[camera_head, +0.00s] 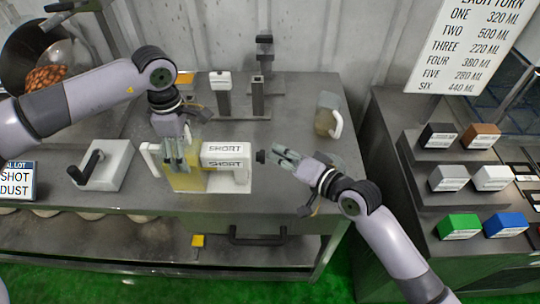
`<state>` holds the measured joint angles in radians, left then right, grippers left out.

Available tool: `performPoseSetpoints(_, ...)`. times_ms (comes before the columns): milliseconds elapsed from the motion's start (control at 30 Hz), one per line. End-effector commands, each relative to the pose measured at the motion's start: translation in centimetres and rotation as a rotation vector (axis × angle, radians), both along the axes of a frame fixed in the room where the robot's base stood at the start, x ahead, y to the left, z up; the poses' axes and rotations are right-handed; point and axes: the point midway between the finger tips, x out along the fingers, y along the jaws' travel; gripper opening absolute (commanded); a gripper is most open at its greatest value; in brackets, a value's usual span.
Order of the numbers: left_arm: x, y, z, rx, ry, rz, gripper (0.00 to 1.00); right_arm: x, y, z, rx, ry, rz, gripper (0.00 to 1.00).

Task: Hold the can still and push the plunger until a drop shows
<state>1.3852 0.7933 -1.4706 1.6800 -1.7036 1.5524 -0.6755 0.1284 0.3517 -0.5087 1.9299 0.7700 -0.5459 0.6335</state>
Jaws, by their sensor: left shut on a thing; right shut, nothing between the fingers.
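The can (190,184) stands near the front edge of the grey bench, with a yellowish body, a white handle on its left and a white part labelled SHORT on its right. My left gripper (176,160) comes down over the yellow body and is shut on the can. A small dark plunger knob (261,156) sticks out at the right end of the white part. My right gripper (277,154) is shut and empty, its tips at the knob; I cannot tell whether they touch. No drop can be made out.
A grey block with a black lever (92,165) stands to the left. Behind are upright posts (258,95) and a jug with a white handle (327,120). A stepped rack (448,155) of coloured blocks stands right. The bench's front right is clear.

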Motion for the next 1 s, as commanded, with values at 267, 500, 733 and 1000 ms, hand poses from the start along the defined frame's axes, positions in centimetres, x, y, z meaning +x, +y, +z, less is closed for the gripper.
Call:
performPoseSetpoints(267, -0.32, 0.0, -0.52, 0.003, 0.011, -0.002, 0.28, -0.08, 0.46, -0.11, 0.001, 0.002, 0.003, 0.0)
performPoseSetpoints(500, -0.32, -0.02, -0.52, 0.003, 0.011, -0.002, 0.28, -0.1, 0.8, -0.08, 0.001, 0.001, 0.003, 0.0)
performPoseSetpoints(733, -0.32, -0.04, -0.51, 0.002, 0.011, -0.003, 0.28, -0.12, 0.94, -0.08, 0.001, 0.001, 0.003, 0.0)
performPoseSetpoints(1000, -0.31, -0.05, -0.5, 0.002, 0.011, -0.003, 0.28, -0.11, 0.53, -0.1, -0.001, 0.002, 0.002, 0.0)
